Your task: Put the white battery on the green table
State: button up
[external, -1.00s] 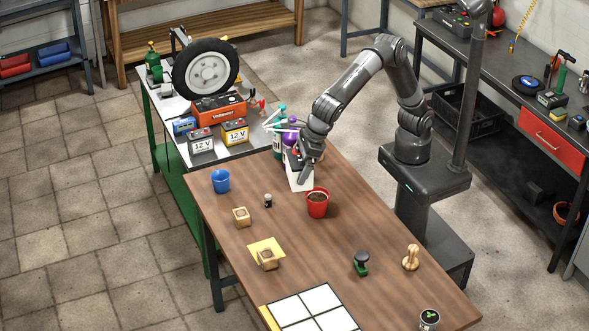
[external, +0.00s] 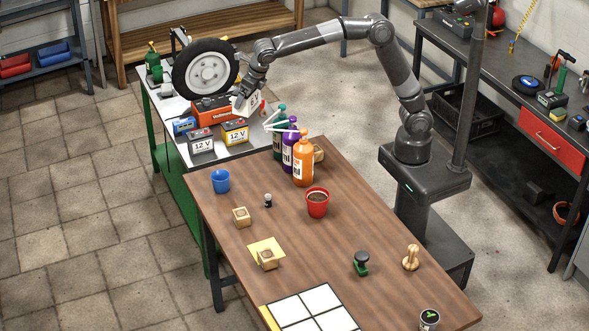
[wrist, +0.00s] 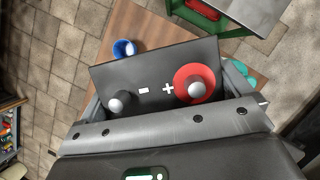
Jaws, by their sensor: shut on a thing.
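My gripper (external: 250,86) is shut on the white battery (external: 244,105) and holds it over the far right part of the green table (external: 233,151), which has green legs and a grey top. In the wrist view the battery's dark top (wrist: 148,73) shows a black minus terminal and a red plus terminal between my fingers (wrist: 165,105). The external view does not show clearly whether the battery touches anything below it.
The green table carries a tire (external: 207,68), a red charger (external: 216,110), a grey battery (external: 201,146) and a yellow battery (external: 235,132). Spray bottles (external: 303,161) stand on the adjoining brown table (external: 330,235). Bare grey top shows at the green table's front right.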

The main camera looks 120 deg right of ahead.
jog(key=s+d+m, duration=0.3)
jog(key=s+d, duration=0.4)
jog(key=d, duration=0.7)
jog(key=s+d+m+g+h, duration=0.1)
jog(key=s+d+m, duration=0.2)
jog(key=s+d, duration=0.85)
jog(key=s+d+m+g, duration=0.2)
jog(key=s+d, duration=0.7)
jog(key=s, duration=0.6)
notch_tip(320, 180, down, 26)
jog(key=shift+w+a+f, duration=0.25)
jog(key=shift+w+f, duration=1.55)
jog(key=shift+w, duration=0.1)
jog(key=shift+w+a+f, duration=0.2)
jog(key=shift+w+f, duration=1.55)
jog(key=shift+w, duration=0.1)
jog(key=shift+w+a+f, duration=0.25)
jog(key=shift+w+f, duration=1.55)
jog(key=shift+w, duration=0.1)
jog(key=shift+f, duration=0.1)
jog(key=o, duration=1.4)
jog(key=shift+f, duration=0.1)
